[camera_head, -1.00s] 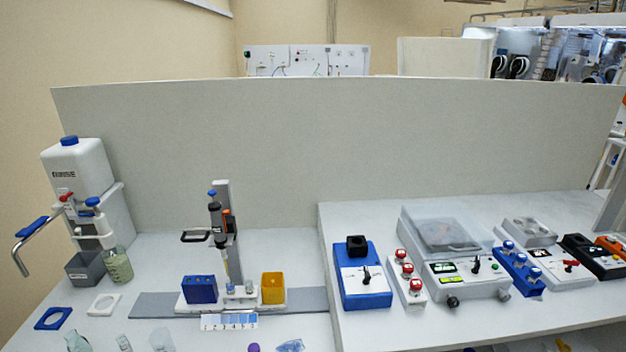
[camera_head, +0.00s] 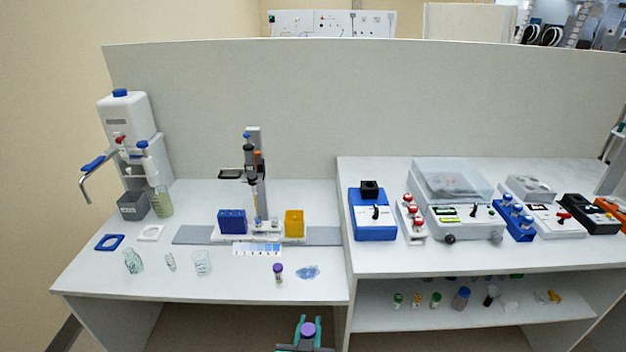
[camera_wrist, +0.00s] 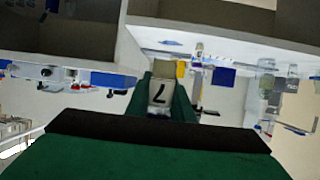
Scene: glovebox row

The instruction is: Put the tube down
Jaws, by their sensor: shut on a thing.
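My gripper (camera_head: 307,335) is at the bottom of the head view, in front of the bench and below the level of its top. Its green fingers are shut on a tube with a purple cap (camera_head: 308,328). In the wrist view the gripper (camera_wrist: 160,95) has the tube (camera_wrist: 159,94) between its fingers, and a dark mark like a 7 shows on its pale label. The tube's lower part is hidden in the head view. A second purple-capped tube (camera_head: 278,272) stands on the bench top, apart from my gripper.
Clear glassware (camera_head: 133,261) and a crumpled blue item (camera_head: 307,272) lie near the front of the left bench (camera_head: 230,290). Behind are a blue block (camera_head: 231,221) and a yellow box (camera_head: 294,223). The right bench holds instruments, with small bottles on its shelf (camera_head: 470,318).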

